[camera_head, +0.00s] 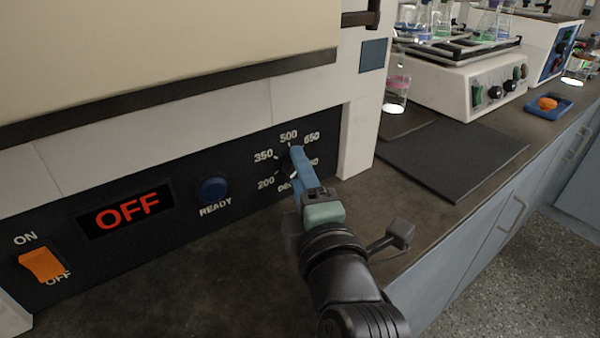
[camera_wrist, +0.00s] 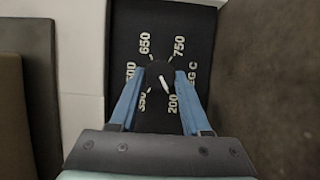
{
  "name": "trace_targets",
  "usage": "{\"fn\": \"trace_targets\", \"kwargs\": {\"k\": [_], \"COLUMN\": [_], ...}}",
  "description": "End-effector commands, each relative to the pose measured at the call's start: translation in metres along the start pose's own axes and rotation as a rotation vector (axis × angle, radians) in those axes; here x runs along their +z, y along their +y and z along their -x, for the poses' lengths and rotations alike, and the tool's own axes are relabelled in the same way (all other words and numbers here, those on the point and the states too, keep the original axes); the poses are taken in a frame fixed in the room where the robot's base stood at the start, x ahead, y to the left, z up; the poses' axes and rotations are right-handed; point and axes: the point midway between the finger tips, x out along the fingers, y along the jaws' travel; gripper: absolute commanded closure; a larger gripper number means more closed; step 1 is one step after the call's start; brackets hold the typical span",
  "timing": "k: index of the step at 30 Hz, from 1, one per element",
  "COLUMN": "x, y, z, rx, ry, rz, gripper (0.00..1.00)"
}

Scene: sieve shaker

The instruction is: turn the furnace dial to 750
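The furnace dial (camera_wrist: 156,74) is a round black knob on the black panel. In the wrist view its white mark points down and slightly right, toward the 200 label (camera_wrist: 174,104). The 750 label (camera_wrist: 179,47) is at the upper right of the dial in that view. My gripper (camera_wrist: 159,74) has its two blue fingers apart, one on each side of the dial; I cannot tell whether they touch it. In the head view my gripper (camera_head: 293,152) reaches the dial from the front and hides most of it and part of the 750 label.
The furnace panel also has a red display (camera_head: 127,212) reading OFF, a blue READY button (camera_head: 212,190) and an orange switch (camera_head: 41,264). A dark mat (camera_head: 455,155), a white shaker (camera_head: 470,85) and a blue tray (camera_head: 533,110) stand right. The counter before the panel is clear.

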Motion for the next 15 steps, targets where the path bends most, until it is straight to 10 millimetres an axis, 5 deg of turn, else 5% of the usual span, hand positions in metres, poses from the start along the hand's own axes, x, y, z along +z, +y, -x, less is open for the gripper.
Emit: {"fn": "trace_targets", "kwargs": {"k": [1,7,15], "x": [0.0001,0.0001,0.0002], "y": [0.0,0.0,0.0015], "z": [0.0001,0.0003,0.0003], "rx": [0.0,0.0,-0.006], "ry": [0.0,0.0,0.0], "rz": [0.0,0.0,-0.014], "gripper": [0.63,0.99,1.0]}}
